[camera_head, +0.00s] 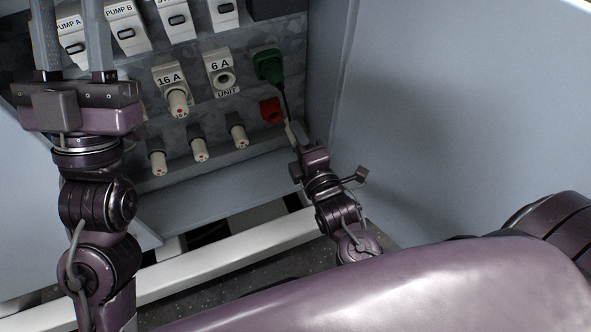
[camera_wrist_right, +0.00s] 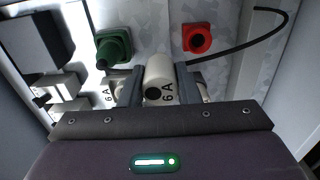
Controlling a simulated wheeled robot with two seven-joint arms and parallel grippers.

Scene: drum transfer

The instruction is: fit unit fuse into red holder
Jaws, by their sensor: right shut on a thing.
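The unit fuse (camera_wrist_right: 158,75), a white cylinder marked 6 A, is between the fingers of my right gripper (camera_wrist_right: 158,85) in the right wrist view. The right gripper (camera_head: 294,134) is shut on it, just below and right of the red holder (camera_head: 271,110) in the head view. The red holder (camera_wrist_right: 197,38) also shows in the right wrist view, beyond and right of the fuse, with its dark round opening clear; fuse and holder look apart. My left gripper (camera_head: 72,60) is at the upper left, its fingers apart with nothing visible between them.
The 6 A UNIT socket (camera_head: 225,79) looks empty; the 16 A socket (camera_head: 177,100) holds a fuse. Several white fuses (camera_head: 199,149) line the lower ledge. A grey side wall (camera_head: 430,120) stands at right.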

